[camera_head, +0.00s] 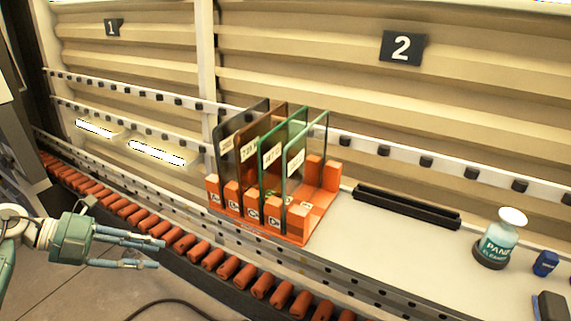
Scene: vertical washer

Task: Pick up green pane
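The green pane (284,150) stands upright in an orange rack (318,206) at the middle of the head view. To its left in the rack are a brown pane (257,176) and a dark grey pane (229,165). To its right is a clear pane with a green edge (306,150). The panes overlap in view, and each carries a white label. My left gripper (161,254) is at the lower left, well apart from the rack. Its two fingers are spread and empty, pointing right. My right gripper is not in view.
A row of orange rollers (198,261) runs in front of the rack. A black slotted bar (407,206) lies on the grey surface right of the rack. A cleaner bottle (497,240) and a small blue container (545,263) stand farther right. A ribbed wall is behind.

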